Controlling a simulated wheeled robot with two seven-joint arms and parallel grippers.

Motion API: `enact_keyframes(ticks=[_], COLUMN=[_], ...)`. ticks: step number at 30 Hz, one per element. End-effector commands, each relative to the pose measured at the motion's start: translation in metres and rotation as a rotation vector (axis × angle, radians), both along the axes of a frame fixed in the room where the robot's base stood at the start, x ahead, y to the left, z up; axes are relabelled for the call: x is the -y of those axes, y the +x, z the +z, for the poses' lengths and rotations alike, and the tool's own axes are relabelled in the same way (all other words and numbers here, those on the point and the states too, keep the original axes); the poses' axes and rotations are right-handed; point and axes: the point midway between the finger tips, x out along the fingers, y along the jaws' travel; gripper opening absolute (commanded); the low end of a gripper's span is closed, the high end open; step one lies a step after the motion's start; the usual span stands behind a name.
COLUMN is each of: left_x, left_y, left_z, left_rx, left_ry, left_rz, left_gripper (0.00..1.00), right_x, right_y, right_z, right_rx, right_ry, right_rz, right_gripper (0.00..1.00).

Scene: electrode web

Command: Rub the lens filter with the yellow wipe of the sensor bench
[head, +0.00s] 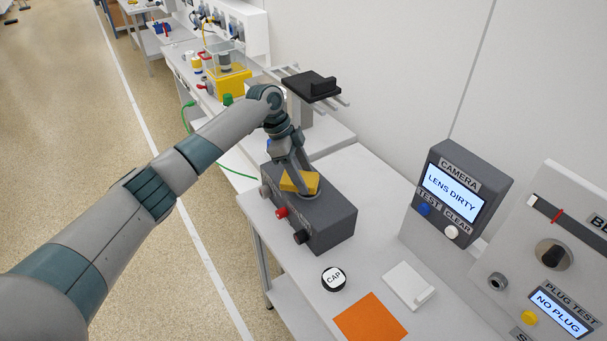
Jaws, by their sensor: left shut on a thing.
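My left gripper (293,172) points down and is shut on the yellow wipe (311,181). The wipe is over the top of a dark grey box (335,222) with several knobs on its front. I cannot tell for certain whether the wipe touches the box top. The lens filter does not show clearly; the wipe and the gripper cover part of the box top. The camera panel (456,194) at the right reads LENS DIRTY. My right gripper is not in view.
A black CAP disc (333,279), an orange sheet (370,318) and a white block (409,286) lie on the bench (377,180). A plug test panel (545,255) stands at the right. A black-topped stand (311,86) and a yellow container (231,83) are farther back.

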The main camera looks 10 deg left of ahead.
Motion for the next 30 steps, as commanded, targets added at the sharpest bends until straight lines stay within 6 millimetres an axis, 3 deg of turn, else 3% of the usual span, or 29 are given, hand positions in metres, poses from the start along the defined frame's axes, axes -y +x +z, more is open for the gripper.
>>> enact_keyframes(ticks=[30], left_x=[0.020], left_y=[0.020], left_z=[0.002], left_rx=[0.003], left_ry=[-0.001], left_rz=[-0.001], left_gripper=[0.33], right_x=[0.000], right_y=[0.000], right_z=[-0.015], right_rx=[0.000], right_ry=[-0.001], right_rz=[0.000], right_gripper=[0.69])
